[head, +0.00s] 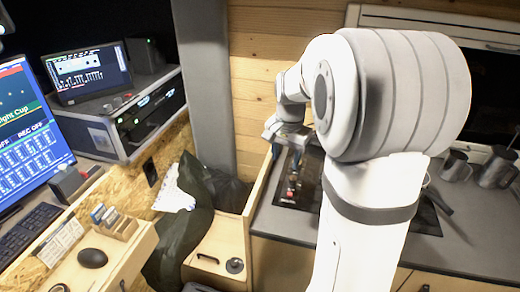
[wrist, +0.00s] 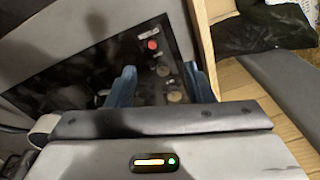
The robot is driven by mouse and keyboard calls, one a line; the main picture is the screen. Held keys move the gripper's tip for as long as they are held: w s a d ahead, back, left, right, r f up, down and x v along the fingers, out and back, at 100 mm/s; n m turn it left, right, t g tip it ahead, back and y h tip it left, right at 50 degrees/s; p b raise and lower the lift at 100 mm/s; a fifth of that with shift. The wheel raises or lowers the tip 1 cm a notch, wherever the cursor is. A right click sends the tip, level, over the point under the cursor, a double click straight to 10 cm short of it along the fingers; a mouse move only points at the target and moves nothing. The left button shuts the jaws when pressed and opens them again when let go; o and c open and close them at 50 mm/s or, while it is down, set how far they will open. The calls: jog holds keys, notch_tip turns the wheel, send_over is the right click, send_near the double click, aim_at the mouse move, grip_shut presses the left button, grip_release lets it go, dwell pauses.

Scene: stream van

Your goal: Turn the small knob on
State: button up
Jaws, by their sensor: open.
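A black glass hob panel (wrist: 90,72) lies in the grey counter. I cannot tell for sure which one is the small knob. My gripper (wrist: 160,74) is open, its two blue fingers apart on either side of the control row; contact cannot be seen. In the head view the panel (head: 308,178) is partly hidden by my arm, and a red spot (head: 291,194) shows near its front left.
A wooden side panel (head: 262,180) borders the counter (head: 470,228) on the left. Metal mugs (head: 497,168) stand at the right. A dark bag (head: 228,190) lies left of the panel. A desk with a monitor (head: 30,130) and mouse (head: 92,258) fills the far left.

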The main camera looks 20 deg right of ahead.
aim_at(293, 177)
jog(key=w+d+f+m, duration=0.2)
jog(key=w+d+f, duration=0.1)
jog(key=w+d+f+m+g, duration=0.1)
jog(key=w+d+f+m, duration=0.1)
jog(key=w+d+f, duration=0.1)
jog(key=shift+w+d+f+b, duration=0.25)
jog(key=shift+w+f+b, duration=0.15)
jog(key=shift+f, duration=0.3)
notch_tip(293, 177, down, 8)
jog(key=shift+r+p, duration=0.1)
jog(key=shift+p, duration=0.45)
